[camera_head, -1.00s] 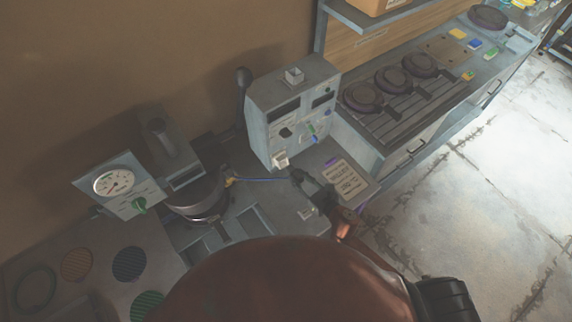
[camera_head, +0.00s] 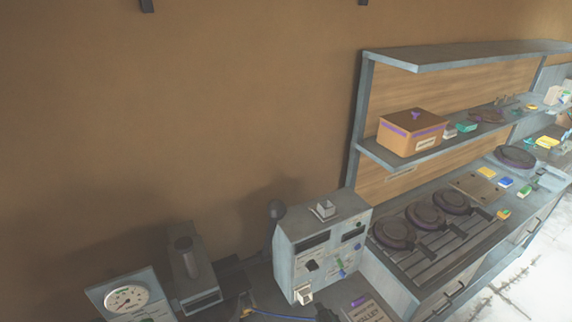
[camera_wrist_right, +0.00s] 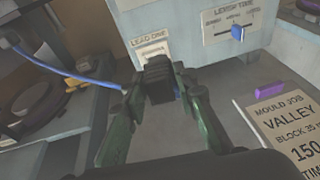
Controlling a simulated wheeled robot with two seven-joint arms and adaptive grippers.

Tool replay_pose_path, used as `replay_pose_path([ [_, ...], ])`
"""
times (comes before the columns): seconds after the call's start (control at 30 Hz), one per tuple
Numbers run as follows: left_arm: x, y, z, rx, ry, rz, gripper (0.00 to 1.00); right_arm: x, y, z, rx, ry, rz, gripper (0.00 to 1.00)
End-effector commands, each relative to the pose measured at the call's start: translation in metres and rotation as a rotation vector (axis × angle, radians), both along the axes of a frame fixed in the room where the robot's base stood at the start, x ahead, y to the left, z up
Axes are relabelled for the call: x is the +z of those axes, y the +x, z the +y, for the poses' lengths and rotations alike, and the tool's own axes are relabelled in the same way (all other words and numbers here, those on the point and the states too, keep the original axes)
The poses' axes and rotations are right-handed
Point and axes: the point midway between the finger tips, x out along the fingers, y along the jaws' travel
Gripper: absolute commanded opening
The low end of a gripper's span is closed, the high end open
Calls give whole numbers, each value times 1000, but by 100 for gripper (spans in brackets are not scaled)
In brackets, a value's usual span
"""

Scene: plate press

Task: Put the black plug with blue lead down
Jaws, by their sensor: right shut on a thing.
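My right gripper (camera_wrist_right: 158,112) is shut on the black plug (camera_wrist_right: 158,75), which sits between its two green fingers in the right wrist view. The plug is just in front of a pale socket plate under the label "LEAD ONE" on the grey control box (camera_wrist_right: 190,20); I cannot tell whether it touches the box. The blue lead (camera_wrist_right: 75,73) runs off to the left, its plug end hidden behind a finger. In the head view the lead (camera_head: 285,317) shows at the bottom edge, below the control box (camera_head: 318,250). My left gripper is out of view.
A bench surface (camera_wrist_right: 225,75) is bare right of the gripper, with a "MOULD JOB" card (camera_wrist_right: 285,120) and a purple piece (camera_wrist_right: 270,90) beyond. A gauge panel (camera_head: 128,298) stands left. Round dark plates (camera_head: 425,215) lie right, below a shelf with a box (camera_head: 412,135).

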Motion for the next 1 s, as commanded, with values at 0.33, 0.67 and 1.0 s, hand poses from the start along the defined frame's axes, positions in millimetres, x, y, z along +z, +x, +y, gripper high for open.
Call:
replay_pose_path([
  [0.33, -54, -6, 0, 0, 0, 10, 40, 47, -62, -48, -277, 6, 2, 1],
  [0.67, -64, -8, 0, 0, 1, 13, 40, 67, -87, -74, -377, 2, 0, 1],
  [1.0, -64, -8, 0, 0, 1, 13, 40, 71, -82, -65, -323, -2, -6, 1],
])
